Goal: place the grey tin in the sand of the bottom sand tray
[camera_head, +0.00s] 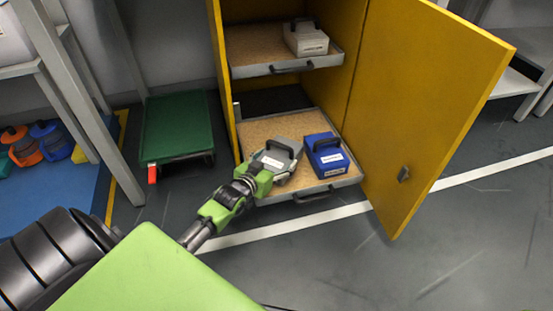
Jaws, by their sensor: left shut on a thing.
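The grey tin (274,161), with a dark handle and a white label, is at the left part of the bottom sand tray (345,183). My left gripper (268,172) is shut on it from the front left. The tin is over or on the sand; I cannot tell whether it touches. The bottom tray is pulled out of the yellow cabinet. A blue tin (325,153) stands in the same tray, just right of the grey tin. My right gripper is not in view.
A lighter tin (306,40) stands in the upper sand tray (275,70). The yellow cabinet door (425,100) is open to the right. A green cart (178,125) stands left of the cabinet. A white rack (75,105) is at far left. The floor in front is clear.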

